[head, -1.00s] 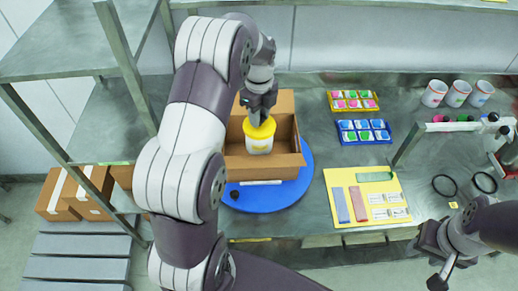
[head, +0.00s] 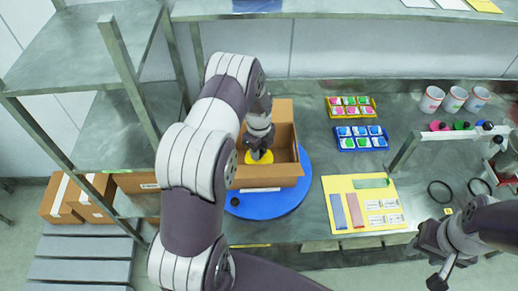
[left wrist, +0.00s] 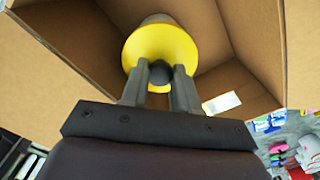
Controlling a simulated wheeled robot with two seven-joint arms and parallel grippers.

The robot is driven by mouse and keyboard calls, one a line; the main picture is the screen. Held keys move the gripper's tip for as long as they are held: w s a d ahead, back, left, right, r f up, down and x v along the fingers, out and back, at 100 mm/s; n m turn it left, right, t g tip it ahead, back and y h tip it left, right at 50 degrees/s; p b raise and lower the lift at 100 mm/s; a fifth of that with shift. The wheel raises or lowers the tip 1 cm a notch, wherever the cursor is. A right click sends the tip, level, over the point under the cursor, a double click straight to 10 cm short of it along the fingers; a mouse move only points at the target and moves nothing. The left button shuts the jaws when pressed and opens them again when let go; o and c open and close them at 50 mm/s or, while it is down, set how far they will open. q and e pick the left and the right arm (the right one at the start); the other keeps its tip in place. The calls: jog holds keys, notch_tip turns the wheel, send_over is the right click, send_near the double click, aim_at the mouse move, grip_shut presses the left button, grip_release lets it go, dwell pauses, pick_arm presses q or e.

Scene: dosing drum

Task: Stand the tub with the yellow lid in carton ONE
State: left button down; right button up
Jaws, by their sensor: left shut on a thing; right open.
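The tub's yellow lid (head: 258,158) shows inside an open brown carton (head: 266,181) in the head view; the tub body is hidden there by the carton's front wall and my gripper. My left gripper (head: 258,150) reaches down into the carton and is shut on the lid's dark knob. In the left wrist view the yellow lid (left wrist: 160,45) is between the brown walls, with the gripper fingers (left wrist: 170,74) at its knob. I cannot tell whether the tub touches the carton floor. No number is readable on this carton. My right gripper (head: 440,268) is open and empty at the lower right.
The carton stands on a blue disc (head: 285,201). To the right are a yellow board (head: 361,184), a blue tray (head: 361,138), a yellow tray (head: 351,107) and white cups (head: 454,99). Other cartons (head: 85,197) and a metal shelf (head: 82,45) are at the left.

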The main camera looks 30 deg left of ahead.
pick_arm(q)
jog(key=shift+s+f, duration=0.1)
jog(key=shift+f, duration=0.05)
jog(key=c, duration=1)
grip_release()
jog(key=shift+o, duration=0.8)
jog(key=shift+r, duration=0.45)
notch_tip(320, 180, up, 12)
jog(key=f+b, duration=0.1)
jog(key=b, duration=0.3)
jog(key=s+d+r+n, duration=0.1)
jog(key=s+d+n, duration=0.4)
jog(key=s+n, duration=0.4)
jog(key=s+d+r+n+t, duration=0.1)
jog(key=s+d+r+n, duration=0.1)
jog(key=s+d+n, duration=0.4)
jog(key=s+n, duration=0.3)
jog(key=n, duration=0.2)
